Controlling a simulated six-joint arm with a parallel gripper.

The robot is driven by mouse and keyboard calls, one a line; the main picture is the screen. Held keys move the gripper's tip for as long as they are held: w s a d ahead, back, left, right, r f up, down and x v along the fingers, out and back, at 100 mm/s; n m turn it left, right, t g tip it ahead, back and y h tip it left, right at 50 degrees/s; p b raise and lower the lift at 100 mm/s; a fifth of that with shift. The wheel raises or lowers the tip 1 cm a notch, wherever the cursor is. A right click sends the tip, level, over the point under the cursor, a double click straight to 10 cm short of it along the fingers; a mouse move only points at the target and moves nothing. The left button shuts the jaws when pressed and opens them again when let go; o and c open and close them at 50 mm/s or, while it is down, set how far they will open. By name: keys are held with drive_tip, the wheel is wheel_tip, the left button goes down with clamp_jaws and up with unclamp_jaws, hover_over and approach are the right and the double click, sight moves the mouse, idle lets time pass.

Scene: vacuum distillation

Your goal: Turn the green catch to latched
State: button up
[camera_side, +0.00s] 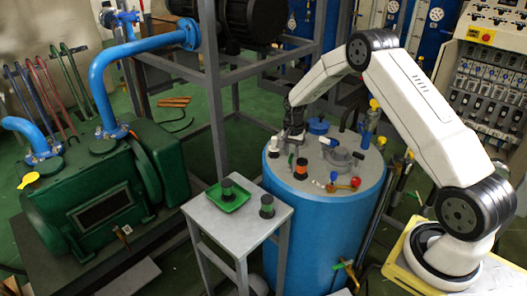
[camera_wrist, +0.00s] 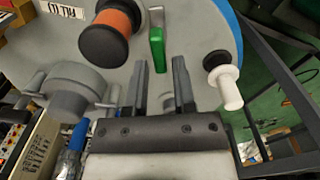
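The green catch (camera_wrist: 157,48) shows in the wrist view on the grey lid (camera_wrist: 195,30), its long side running roughly up and down the picture. My gripper (camera_wrist: 161,66) is open, and its two fingertips lie on either side of the catch's near end in the picture. I see no contact, and the height gap between fingers and catch cannot be told. In the side view my gripper (camera_side: 292,134) points down over the left part of the lid on the blue vessel (camera_side: 320,235). I cannot make out the catch there.
An orange and black knob (camera_wrist: 112,32) stands left of the catch, and a white and black knob (camera_wrist: 226,82) stands right. A grey round fitting (camera_wrist: 75,88) is at left. A small table (camera_side: 240,225) with a green tray (camera_side: 228,200) stands beside the vessel.

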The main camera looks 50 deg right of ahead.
drive_tip(key=shift+f, duration=0.45)
clamp_jaws()
drive_tip(key=shift+n, duration=0.5)
drive_tip(key=n, duration=0.5)
drive_tip(key=shift+w+a, duration=0.15)
drive_tip(key=shift+w, duration=0.1)
drive_tip(key=n, duration=0.7)
drive_tip(key=shift+w+a, duration=0.1)
drive_tip(key=shift+a, duration=0.15)
drive_tip(key=shift+n, duration=0.3)
